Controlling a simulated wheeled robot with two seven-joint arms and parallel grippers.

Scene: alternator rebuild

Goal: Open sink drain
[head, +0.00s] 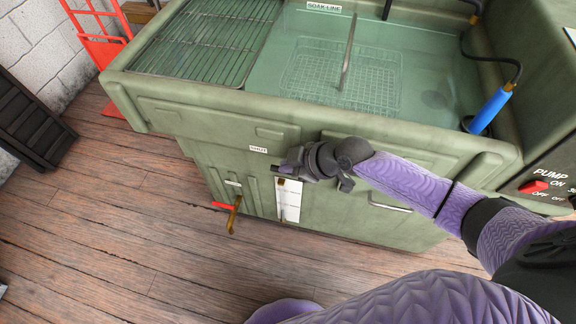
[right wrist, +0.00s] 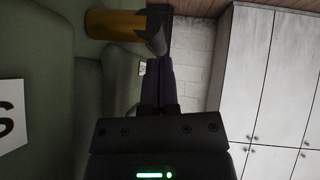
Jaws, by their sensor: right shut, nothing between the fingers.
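The sink is a green parts-washer tub (head: 330,117) holding clear greenish liquid (head: 420,65) and a wire basket (head: 345,80). Low on its front, a drain valve shows a red lever (head: 222,206) pointing left and a brass spout (head: 234,216) hanging down. A small label reading SHUT (head: 259,149) is above it. My right gripper (head: 284,168) is shut and empty in front of the cabinet, above and right of the lever, apart from it in the picture. In the right wrist view its fingers (right wrist: 158,85) point up, with a brass cylinder (right wrist: 115,25) near their tips. My left gripper is out of view.
A blue-handled hose tool (head: 489,111) and a pump switch (head: 534,187) are at the right. A red hand truck (head: 103,48) stands at the left. The wooden floor (head: 110,215) before the sink is clear.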

